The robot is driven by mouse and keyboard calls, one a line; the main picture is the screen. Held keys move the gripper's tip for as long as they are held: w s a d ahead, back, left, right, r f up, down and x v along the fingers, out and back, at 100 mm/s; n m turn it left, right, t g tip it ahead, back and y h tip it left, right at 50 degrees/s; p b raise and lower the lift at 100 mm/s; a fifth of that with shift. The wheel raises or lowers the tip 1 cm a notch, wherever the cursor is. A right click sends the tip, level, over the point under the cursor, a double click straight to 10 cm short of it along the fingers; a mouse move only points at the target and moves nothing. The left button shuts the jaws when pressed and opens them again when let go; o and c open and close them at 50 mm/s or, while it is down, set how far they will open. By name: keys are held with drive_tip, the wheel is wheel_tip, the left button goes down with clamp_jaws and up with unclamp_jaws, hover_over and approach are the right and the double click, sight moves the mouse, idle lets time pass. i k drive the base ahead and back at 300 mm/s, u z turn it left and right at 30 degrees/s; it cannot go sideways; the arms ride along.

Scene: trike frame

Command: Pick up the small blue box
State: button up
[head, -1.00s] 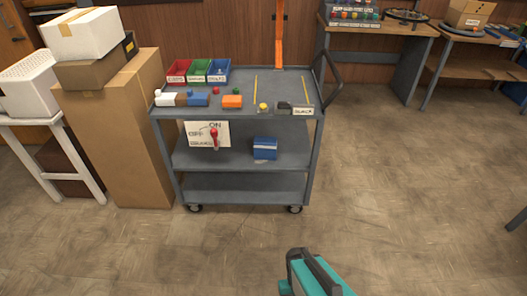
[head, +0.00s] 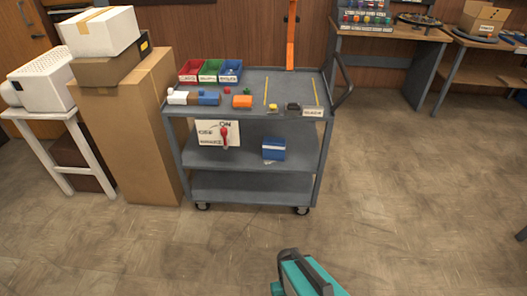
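A blue box (head: 273,154) with a pale band stands on the cart's middle shelf, right of centre. Both could fit the name small blue box. A teal and dark part of my arm shows at the bottom edge, well in front of the cart. No gripper fingers can be made out.
Workbenches stand at the back right. Floor in front is open.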

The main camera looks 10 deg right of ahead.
sight(273, 148)
drive_tip(key=z, duration=0.55)
drive_tip(key=k, duration=0.15)
drive_tip(key=u, duration=2.35)
drive_tip(key=i, duration=1.65)
drive_tip(key=z, duration=0.15)
